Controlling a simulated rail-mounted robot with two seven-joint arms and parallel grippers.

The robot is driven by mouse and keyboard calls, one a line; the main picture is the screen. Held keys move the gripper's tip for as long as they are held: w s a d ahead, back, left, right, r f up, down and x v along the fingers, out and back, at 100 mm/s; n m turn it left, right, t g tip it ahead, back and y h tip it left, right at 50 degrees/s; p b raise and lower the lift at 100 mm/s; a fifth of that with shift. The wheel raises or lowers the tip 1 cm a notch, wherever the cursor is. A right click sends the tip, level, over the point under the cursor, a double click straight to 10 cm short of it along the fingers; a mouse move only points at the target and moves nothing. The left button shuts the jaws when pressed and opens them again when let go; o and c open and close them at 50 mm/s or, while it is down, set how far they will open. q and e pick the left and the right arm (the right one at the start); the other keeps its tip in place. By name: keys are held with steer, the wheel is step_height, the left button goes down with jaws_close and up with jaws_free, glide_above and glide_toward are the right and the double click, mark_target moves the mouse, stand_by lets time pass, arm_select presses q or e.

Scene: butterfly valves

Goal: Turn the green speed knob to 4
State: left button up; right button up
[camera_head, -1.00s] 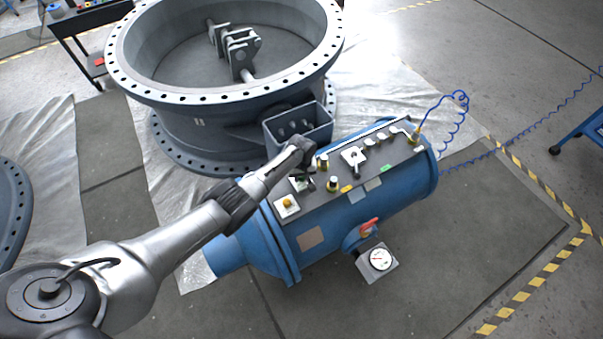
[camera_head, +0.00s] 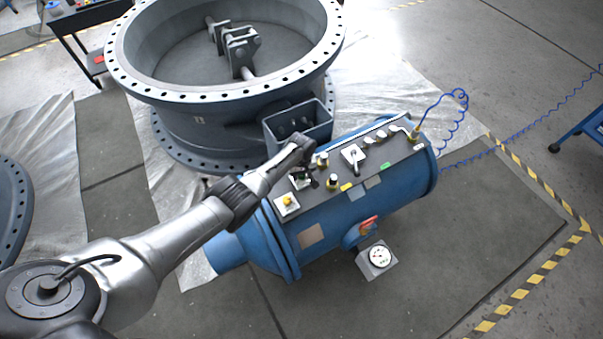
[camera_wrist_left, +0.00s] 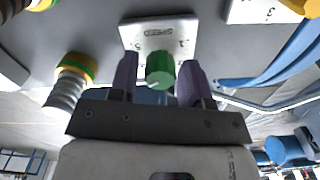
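The green speed knob (camera_wrist_left: 160,70) sits on a white plate (camera_wrist_left: 160,35) marked SPEED in the left wrist view. My left gripper (camera_wrist_left: 157,75) has its two purple-grey fingers on either side of the knob. The fingers look apart, with a gap at the left of the knob; at the right I cannot tell whether the finger touches. In the head view my left gripper (camera_head: 307,179) is over the near-left end of the blue cylinder's panel and mostly hides the knob there. The dial number the knob points to is not readable. My right gripper is not in view.
The blue cylinder (camera_head: 350,215) carries a dark panel with a yellow button (camera_head: 287,201), a white-plated switch (camera_head: 354,156) and several brass fittings (camera_head: 332,181). A pressure gauge (camera_head: 380,257) and red handle (camera_head: 369,223) are on its near side. A large grey valve ring (camera_head: 225,98) stands behind.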

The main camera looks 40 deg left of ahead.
arm_select(q)
steer(key=shift+o, duration=0.8)
step_height(320, 180, up, 14)
steer(key=p, duration=0.7)
steer(key=shift+f, duration=0.1)
